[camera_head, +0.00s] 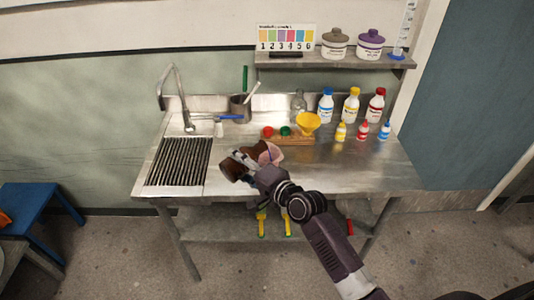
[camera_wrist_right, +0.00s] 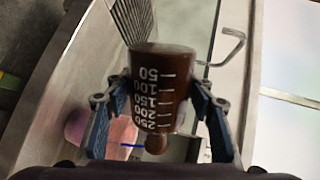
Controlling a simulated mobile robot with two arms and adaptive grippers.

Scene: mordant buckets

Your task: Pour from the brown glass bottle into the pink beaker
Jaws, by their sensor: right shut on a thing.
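My right gripper (camera_head: 244,160) is shut on the brown glass bottle (camera_head: 232,170), above the steel worktop. The bottle is tipped over, its broad end at the lower left and its other end toward the pink beaker. In the right wrist view, the bottle (camera_wrist_right: 158,80) sits between the two fingers (camera_wrist_right: 158,108), with white volume marks on its side. The pink beaker (camera_head: 275,154) is just right of the bottle, partly hidden by the gripper; it also shows behind a finger in the right wrist view (camera_wrist_right: 122,131). No stream of liquid can be made out. My left gripper is out of view.
A yellow funnel (camera_head: 307,122) and a wooden rack (camera_head: 293,140) with red and green items stand behind the beaker. Several bottles (camera_head: 351,106) stand at the back right. A sink grate (camera_head: 180,162) and tap (camera_head: 180,95) are left. The worktop's front right (camera_head: 370,178) is clear.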

